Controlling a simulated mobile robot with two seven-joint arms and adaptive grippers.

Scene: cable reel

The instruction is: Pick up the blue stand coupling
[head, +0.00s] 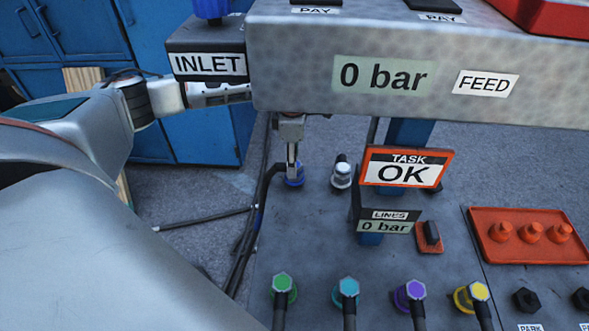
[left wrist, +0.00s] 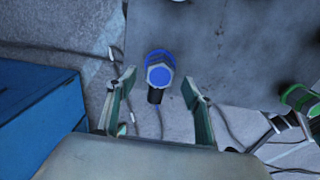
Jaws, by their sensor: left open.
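The blue stand coupling (head: 294,181) stands on the grey table near its left edge, beneath the raised metal beam. My left gripper (head: 292,155) reaches in from the left, behind the beam, and points down at the coupling. In the left wrist view its open fingers (left wrist: 158,88) lie on either side of the coupling, with gaps on both sides. The beam hides part of the left wrist. My right gripper is not in view.
The metal beam (head: 300,65) with an INLET block hangs over the gripper. A silver-topped fitting (head: 341,172) stands right of the coupling. A TASK OK sign (head: 405,168) is farther right. Several coloured plugs line the front. Dark cables run by the table's left edge.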

